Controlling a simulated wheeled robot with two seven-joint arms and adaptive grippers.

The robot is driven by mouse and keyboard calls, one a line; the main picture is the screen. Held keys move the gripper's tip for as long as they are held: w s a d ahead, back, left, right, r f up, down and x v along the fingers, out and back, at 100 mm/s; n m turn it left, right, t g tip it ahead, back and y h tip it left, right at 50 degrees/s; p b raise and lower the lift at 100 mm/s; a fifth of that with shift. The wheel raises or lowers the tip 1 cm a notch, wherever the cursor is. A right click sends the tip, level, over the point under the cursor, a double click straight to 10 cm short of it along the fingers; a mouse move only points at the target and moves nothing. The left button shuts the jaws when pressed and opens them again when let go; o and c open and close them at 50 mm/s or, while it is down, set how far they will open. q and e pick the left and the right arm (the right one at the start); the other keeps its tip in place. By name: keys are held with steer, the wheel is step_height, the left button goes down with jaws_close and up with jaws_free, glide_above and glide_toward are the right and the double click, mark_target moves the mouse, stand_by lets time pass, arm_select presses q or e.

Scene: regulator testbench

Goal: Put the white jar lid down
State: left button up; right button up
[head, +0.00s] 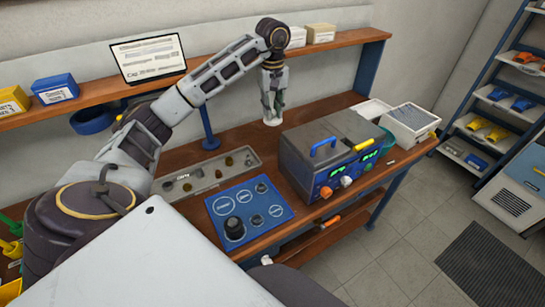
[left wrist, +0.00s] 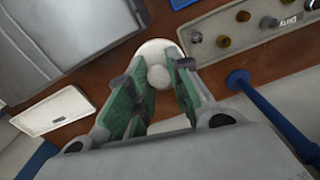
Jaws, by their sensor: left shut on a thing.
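The white jar lid (head: 272,122) is at the tips of my left gripper (head: 272,107), over the brown bench behind the grey test box. In the left wrist view my left gripper (left wrist: 158,77) has its green-padded fingers on both sides of the round knob of the lid (left wrist: 155,50). The gripper is shut on it and points down. The lid is at or just above the bench top; I cannot tell whether it touches. My right gripper is not in view.
The grey test box (head: 316,146) stands right of the lid. A grey parts tray (head: 225,172) lies to the left, and a blue mat (head: 232,222) with a black knob lies in front. A white box (head: 411,118) stands at the right end. Bare bench (head: 238,135) shows left of the lid.

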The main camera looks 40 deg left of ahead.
arm_select(q)
steer(key=shift+f, duration=0.9)
step_height(320, 180, down, 15)
steer(key=shift+r+p, duration=0.1)
steer(key=shift+p, duration=0.75)
steer(key=shift+f+p, duration=0.3)
steer(key=shift+f, duration=1.85)
steer(key=shift+f, duration=0.1)
steer(key=o, duration=0.8)
steer(key=shift+c, duration=0.2)
